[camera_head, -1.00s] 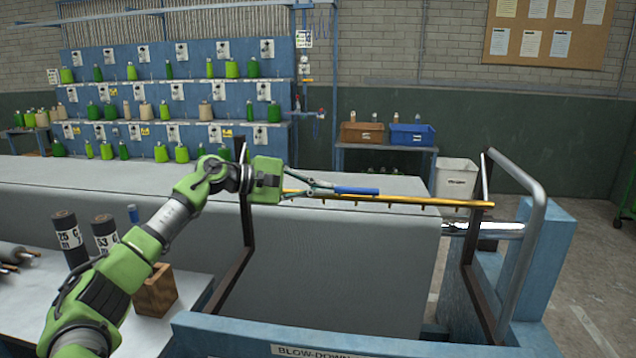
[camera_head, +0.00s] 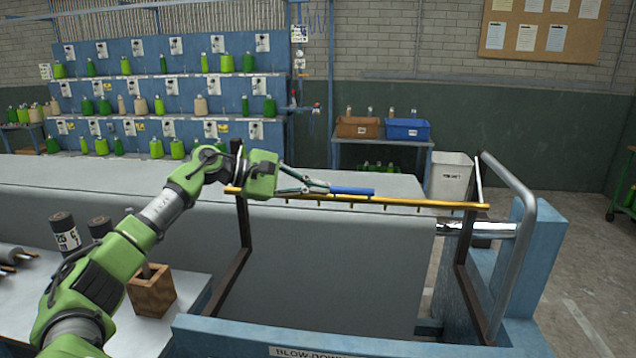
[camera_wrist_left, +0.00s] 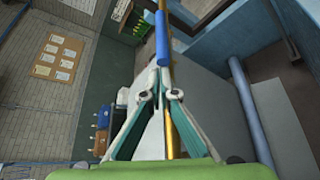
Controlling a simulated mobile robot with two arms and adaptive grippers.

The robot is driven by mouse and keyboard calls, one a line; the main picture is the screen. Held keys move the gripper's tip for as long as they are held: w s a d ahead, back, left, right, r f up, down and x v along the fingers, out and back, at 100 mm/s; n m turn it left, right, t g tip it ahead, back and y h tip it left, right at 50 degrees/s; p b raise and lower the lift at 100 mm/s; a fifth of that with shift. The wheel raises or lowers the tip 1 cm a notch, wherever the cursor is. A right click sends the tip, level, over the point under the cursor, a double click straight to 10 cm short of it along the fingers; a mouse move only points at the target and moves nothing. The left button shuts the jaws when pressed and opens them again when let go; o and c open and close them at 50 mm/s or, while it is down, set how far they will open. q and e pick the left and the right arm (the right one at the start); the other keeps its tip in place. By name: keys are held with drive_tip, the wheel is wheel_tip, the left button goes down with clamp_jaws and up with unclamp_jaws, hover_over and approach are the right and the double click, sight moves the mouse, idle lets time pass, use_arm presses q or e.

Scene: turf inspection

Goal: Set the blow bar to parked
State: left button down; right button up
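The blow bar (camera_head: 420,203) is a thin yellow rod with small nozzles along its underside. It lies across the dark uprights of the blow-down frame, nearly level, and carries a blue grip sleeve (camera_head: 354,190). My left gripper (camera_head: 328,188) comes in from the left, its fingers drawn together at the near end of the sleeve. In the left wrist view the fingertips (camera_wrist_left: 160,68) meet at the blue sleeve (camera_wrist_left: 161,38), and the bar runs on behind the fingers. The exact contact is small and partly hidden. My right gripper is out of view.
A blue frame with a "BLOW-DOWN" label (camera_head: 303,352) stands in front, with a grey tube rail (camera_head: 528,235) at right. A long grey surface (camera_head: 120,187) lies behind. A wooden block (camera_head: 152,292) and dark cylinders stand on the bench at left.

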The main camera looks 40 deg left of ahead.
use_arm(q)
drive_tip(key=shift+n+g, duration=0.7)
drive_tip(key=shift+n, duration=0.2)
drive_tip(key=shift+s+d+r+p, duration=0.1)
drive_tip(key=shift+s+r+p, duration=0.05)
drive_tip(key=shift+r+p, duration=0.75)
drive_tip(key=shift+s+d+r+p, duration=0.1)
drive_tip(key=shift+s+r+p, duration=0.05)
drive_tip(key=shift+r+p, duration=0.75)
drive_tip(key=shift+s+d+r+p, duration=0.1)
drive_tip(key=shift+s+r+p, duration=0.05)
drive_tip(key=shift+r+p, duration=0.75)
